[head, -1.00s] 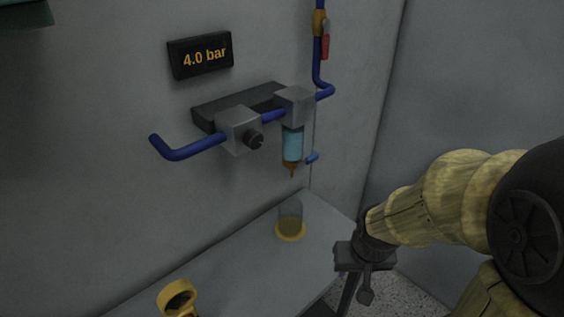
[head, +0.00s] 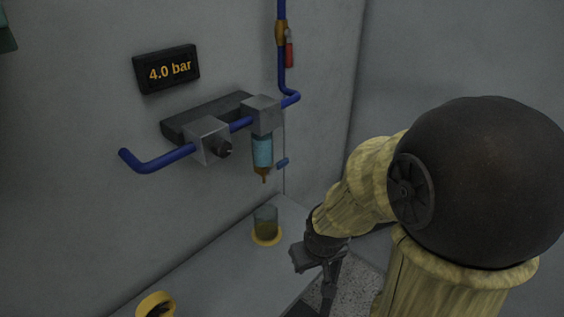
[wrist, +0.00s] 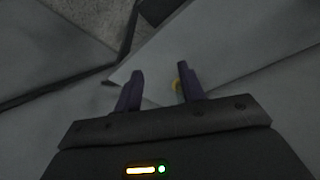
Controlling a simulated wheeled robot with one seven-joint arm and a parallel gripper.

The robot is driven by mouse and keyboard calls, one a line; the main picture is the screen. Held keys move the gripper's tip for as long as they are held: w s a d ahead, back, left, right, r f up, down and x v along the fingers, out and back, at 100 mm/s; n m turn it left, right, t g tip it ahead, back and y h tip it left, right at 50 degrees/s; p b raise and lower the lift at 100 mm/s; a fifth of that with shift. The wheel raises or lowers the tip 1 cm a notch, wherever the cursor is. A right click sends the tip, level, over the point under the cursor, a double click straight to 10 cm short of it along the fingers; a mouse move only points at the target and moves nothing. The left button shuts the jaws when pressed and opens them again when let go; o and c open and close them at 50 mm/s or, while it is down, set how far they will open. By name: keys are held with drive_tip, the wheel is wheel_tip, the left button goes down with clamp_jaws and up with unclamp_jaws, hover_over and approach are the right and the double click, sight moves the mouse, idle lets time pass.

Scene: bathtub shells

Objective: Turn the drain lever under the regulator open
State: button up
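The regulator (head: 210,142) is a grey block with a dark knob on the blue wall pipe. To its right, a second grey block carries a light-blue bowl (head: 262,151) with a brass-coloured tip. A small blue lever (head: 283,163) sticks out to the right beside the bottom of this bowl. My gripper (head: 325,285) is lower and to the right of the lever, apart from it and partly hidden by my arm. In the wrist view my gripper (wrist: 160,82) has its two purple fingers spread with nothing held. The lever does not show there.
A yellow ring-shaped object (head: 156,305) sits at the front. A red handle (head: 289,55) is on the upright pipe. A display (head: 168,69) reads 4.0 bar. A wall corner is close right.

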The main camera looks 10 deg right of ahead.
drive_tip(key=w+d+n+t+y+p, duration=0.25)
drive_tip(key=w+n+t+p, duration=0.35)
drive_tip(key=w+n+p, duration=0.7)
drive_tip(key=s+r+n+t+y+p, duration=0.1)
drive_tip(key=s+r+n+t+p, duration=0.2)
drive_tip(key=r+n+t+p, duration=0.3)
wheel_tip(320, 180, up, 2)
drive_tip(key=shift+r+t+y, duration=0.2)
drive_tip(key=shift+t+y, duration=0.15)
drive_tip(key=shift+t, duration=0.85)
drive_tip(key=shift+d+f+n, duration=0.1)
drive_tip(key=shift+n, duration=0.2)
